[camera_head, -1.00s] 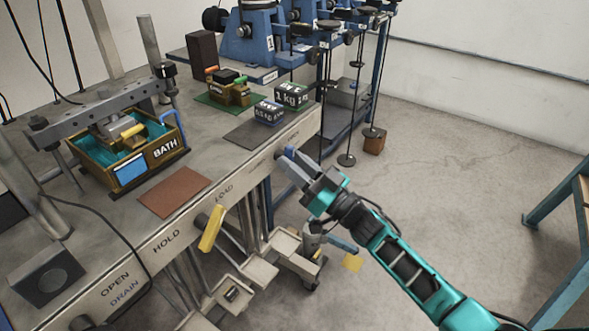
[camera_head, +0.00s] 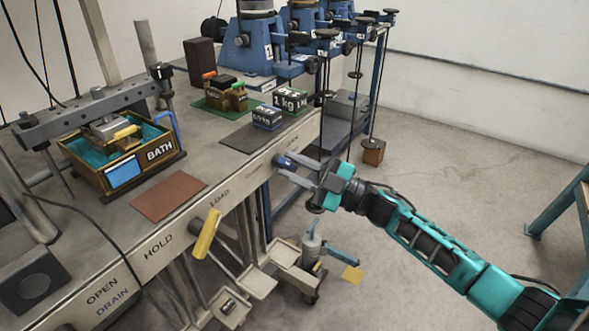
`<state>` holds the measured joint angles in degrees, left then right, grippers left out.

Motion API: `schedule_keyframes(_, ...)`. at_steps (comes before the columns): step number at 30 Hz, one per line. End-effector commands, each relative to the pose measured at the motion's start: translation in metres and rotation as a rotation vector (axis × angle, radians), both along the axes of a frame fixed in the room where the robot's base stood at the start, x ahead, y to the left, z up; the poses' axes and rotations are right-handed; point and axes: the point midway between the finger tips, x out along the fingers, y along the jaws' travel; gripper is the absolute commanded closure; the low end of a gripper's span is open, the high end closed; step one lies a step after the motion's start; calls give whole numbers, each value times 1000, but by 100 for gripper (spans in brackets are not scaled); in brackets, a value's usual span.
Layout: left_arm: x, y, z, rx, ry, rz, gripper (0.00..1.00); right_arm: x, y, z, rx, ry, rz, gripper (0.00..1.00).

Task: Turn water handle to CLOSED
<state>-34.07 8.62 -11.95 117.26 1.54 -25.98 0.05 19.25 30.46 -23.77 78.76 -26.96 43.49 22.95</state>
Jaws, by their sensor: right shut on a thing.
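My right gripper (camera_head: 288,165) is at the front edge of the bench, right of the LOAD label. It is shut on a small blue part, which I take to be the water handle (camera_head: 283,160). The fingers hide much of this part, so its exact angle is hard to tell. No CLOSED label is readable beside it. My left gripper is not in view.
The bench (camera_head: 215,165) carries a BATH tank (camera_head: 113,180), a brown mat (camera_head: 168,196) and weight blocks (camera_head: 290,101). A yellow lever (camera_head: 207,234) sticks out from its front, above metal trays (camera_head: 258,283). The floor at right is mostly clear.

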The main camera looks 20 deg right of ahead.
Motion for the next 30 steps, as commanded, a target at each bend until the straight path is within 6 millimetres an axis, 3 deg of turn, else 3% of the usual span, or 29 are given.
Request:
schedule_keyframes(21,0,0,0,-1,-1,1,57,0,0,0,-62,-48,0,100)
schedule_keyframes(22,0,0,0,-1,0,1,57,0,0,0,-61,-47,0,71)
schedule_keyframes(26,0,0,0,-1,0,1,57,0,0,0,-61,-47,0,58)
schedule_keyframes(30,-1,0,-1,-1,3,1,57,0,0,0,-60,-46,1,57)
